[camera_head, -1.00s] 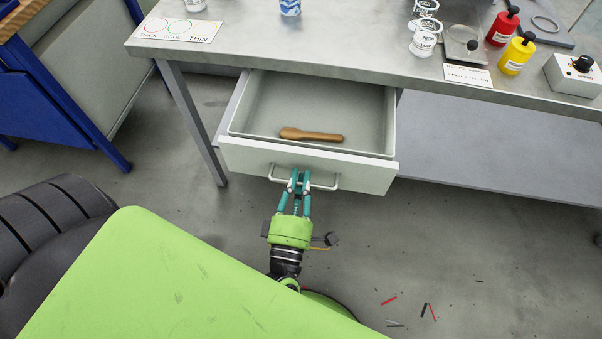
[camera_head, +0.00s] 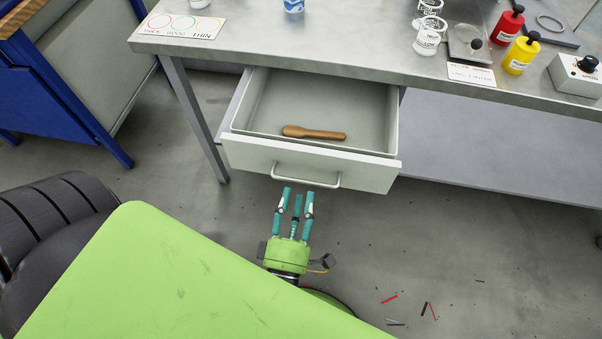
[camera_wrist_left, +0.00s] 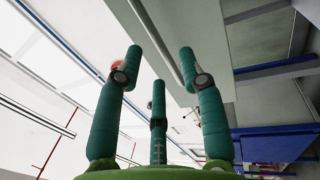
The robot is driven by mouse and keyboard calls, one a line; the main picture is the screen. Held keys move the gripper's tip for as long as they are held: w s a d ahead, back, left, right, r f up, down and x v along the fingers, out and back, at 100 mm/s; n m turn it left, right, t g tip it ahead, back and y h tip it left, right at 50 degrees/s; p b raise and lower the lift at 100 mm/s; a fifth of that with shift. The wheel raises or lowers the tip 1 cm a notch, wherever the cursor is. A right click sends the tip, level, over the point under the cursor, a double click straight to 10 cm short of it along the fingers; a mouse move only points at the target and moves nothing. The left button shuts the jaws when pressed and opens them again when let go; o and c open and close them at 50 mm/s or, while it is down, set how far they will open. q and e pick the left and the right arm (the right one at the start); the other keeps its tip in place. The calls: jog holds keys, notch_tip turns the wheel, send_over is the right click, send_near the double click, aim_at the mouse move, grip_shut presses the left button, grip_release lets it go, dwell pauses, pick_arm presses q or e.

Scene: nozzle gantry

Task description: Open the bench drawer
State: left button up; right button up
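The bench drawer (camera_head: 310,160) is pulled out from under the grey bench top, and its inside shows. A brown wooden tool (camera_head: 314,133) lies in it. The bar handle (camera_head: 306,178) on its front is free. My left gripper (camera_head: 296,194) is open and empty, just in front of and below the handle, apart from it. In the left wrist view my spread teal fingers (camera_wrist_left: 160,70) have nothing between them, and the handle bar (camera_wrist_left: 160,40) runs beyond them along the pale drawer front (camera_wrist_left: 195,45). My right gripper is not in view.
The bench top (camera_head: 340,48) holds white cups (camera_head: 428,36), a red bottle (camera_head: 506,26), a yellow bottle (camera_head: 521,53) and a knobbed box (camera_head: 576,75). A blue-framed cabinet (camera_head: 75,85) stands at the left. Small red and black sticks (camera_head: 425,309) lie on the floor.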

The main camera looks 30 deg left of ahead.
pick_arm(q)
jog(key=v, duration=0.7)
dwell(0.3)
